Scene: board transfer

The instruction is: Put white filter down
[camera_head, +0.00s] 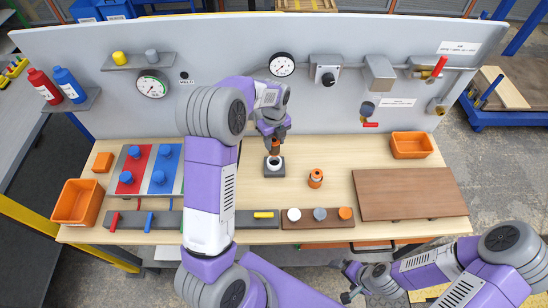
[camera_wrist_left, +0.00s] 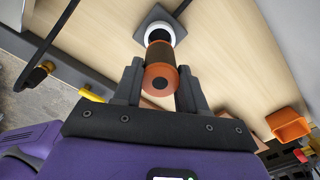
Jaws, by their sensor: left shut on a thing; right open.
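My left gripper (camera_head: 273,140) is shut on an orange cylinder with a dark band; it shows between the fingers in the left wrist view (camera_wrist_left: 160,78). Below its lower end is a white round piece (camera_head: 274,161), also in the left wrist view (camera_wrist_left: 157,31), at a dark square base (camera_head: 274,172). I cannot tell whether the cylinder touches the white piece. A white disc (camera_head: 294,214) sits in a brown holder (camera_head: 318,223) beside a grey and an orange disc. My right gripper (camera_head: 345,282) is open and empty, off the table's front edge.
A second orange cylinder (camera_head: 315,178) stands right of the base. A brown board (camera_head: 411,194) lies at the right, with an orange bin (camera_head: 411,146) behind it. A red and blue panel (camera_head: 149,170) lies at the left. Bare wood surrounds the base.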

